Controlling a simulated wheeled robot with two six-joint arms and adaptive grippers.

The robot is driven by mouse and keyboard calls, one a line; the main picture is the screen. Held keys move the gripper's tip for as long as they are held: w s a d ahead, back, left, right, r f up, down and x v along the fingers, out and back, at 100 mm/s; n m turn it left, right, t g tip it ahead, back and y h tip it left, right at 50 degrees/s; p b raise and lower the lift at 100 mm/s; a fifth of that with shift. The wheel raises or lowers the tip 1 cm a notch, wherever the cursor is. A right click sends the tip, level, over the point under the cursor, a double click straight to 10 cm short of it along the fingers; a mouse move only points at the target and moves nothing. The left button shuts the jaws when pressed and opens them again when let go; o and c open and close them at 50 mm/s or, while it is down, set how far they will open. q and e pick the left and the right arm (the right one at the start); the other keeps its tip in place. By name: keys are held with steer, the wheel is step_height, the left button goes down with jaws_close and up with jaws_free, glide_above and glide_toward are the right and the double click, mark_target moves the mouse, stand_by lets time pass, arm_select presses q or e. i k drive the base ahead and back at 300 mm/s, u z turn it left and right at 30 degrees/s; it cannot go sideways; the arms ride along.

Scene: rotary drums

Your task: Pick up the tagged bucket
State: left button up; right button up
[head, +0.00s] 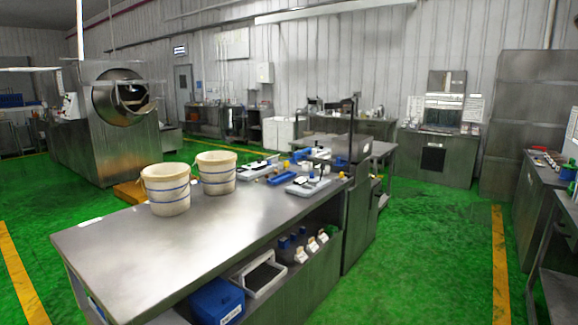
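Two cream buckets with blue bands stand upright on the steel table (110,245). The nearer bucket (167,193) is at the left, and the other bucket (216,174) stands behind it to the right with a small gap. No tag can be made out on either bucket, so I cannot tell which one is tagged. The insides of the buckets are mostly hidden. Neither of my grippers is in view.
Instruments and blue-and-white devices (307,184) crowd the table's right end. The table's near left part is clear. A blue bin (217,302) sits on the shelf below. A rotary drum machine (112,120) stands behind. Green floor (430,240) is open at right.

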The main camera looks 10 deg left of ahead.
mark_target(217, 169)
steer(key=u, duration=2.4)
steer(key=i, duration=6.15)
steer(key=z, duration=2.8)
steer(key=i, duration=1.15)
